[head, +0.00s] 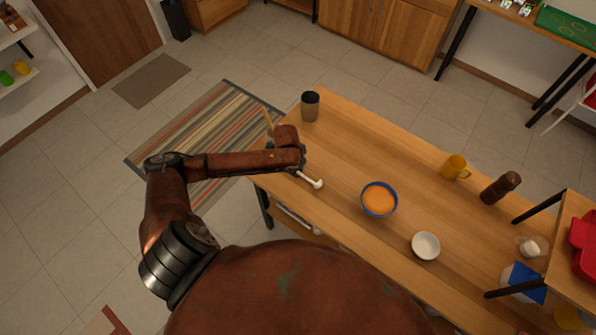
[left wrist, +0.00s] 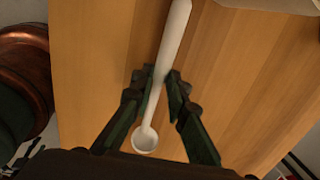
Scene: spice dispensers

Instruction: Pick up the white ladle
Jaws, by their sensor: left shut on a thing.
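The white ladle (left wrist: 172,45) runs through the middle of the left wrist view. Its small round bowl lies near the bottom and its handle reaches the top edge. My left gripper (left wrist: 162,82) is shut on the ladle's thin shaft, with one dark finger on each side. In the head view, my left gripper (head: 298,168) is over the table's left edge, largely hidden by my own arm. A white end of the ladle (head: 314,182) sticks out to the right of it. I cannot tell whether the ladle touches the table. My right gripper is not in view.
The wooden table (head: 385,150) holds a dark-lidded cup (head: 310,106), a blue-rimmed bowl of orange food (head: 379,199), a white bowl (head: 426,246), a yellow mug (head: 455,167) and a brown grinder (head: 500,188). The tabletop between cup and mug is clear.

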